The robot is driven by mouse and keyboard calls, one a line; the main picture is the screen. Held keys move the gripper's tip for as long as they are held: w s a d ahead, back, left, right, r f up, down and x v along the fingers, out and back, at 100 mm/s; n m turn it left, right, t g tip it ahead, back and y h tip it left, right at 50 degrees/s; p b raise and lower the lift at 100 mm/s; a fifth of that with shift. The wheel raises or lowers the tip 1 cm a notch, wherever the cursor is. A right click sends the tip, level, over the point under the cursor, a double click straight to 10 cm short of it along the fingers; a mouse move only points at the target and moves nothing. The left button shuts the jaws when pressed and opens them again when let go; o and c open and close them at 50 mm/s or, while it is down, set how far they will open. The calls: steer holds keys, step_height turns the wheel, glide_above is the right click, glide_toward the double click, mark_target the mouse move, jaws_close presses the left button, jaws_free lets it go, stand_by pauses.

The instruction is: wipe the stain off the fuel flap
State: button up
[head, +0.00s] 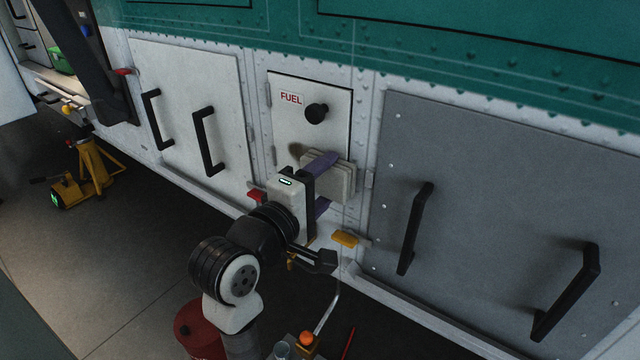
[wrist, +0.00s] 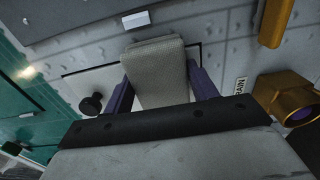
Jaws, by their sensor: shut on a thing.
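The fuel flap (head: 334,92) is a pale panel with a red FUEL label and a black knob (head: 316,112). A brownish stain (head: 297,150) shows on its lower left part, just left of the pad; the pad may hide some of it. My gripper (head: 327,184) has purple fingers shut on a beige layered pad (head: 341,178). The pad is at the lower right of the flap; I cannot tell whether it touches. In the wrist view the pad (wrist: 158,72) sits between both fingers, with the knob (wrist: 92,103) to its left. I cannot make out the stain there.
A grey panel (head: 480,150) with black handles is on the right, and a white panel (head: 185,80) with handles on the left. A red drum (head: 197,330) stands below.

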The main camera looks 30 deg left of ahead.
mark_target(285, 153)
steer(key=shift+w+a+b, duration=0.15)
steer(key=shift+a+b, duration=0.65)
steer(key=shift+a, duration=1)
steer(key=shift+w+a+b, duration=0.15)
steer(key=shift+a+b, duration=0.65)
steer(key=shift+a, duration=0.95)
steer(key=shift+w+a+b, duration=0.15)
steer(key=shift+a+b, duration=0.65)
steer(key=shift+a, duration=1)
steer(key=s+b, duration=0.1)
steer(key=s, duration=0.5)
steer(key=shift+a+b, duration=0.2)
steer(key=shift+b, duration=0.2)
steer(key=shift+s, duration=0.15)
steer(key=shift+s+a+b, duration=0.15)
steer(key=shift+s+b, duration=0.3)
steer(key=shift+s, duration=0.95)
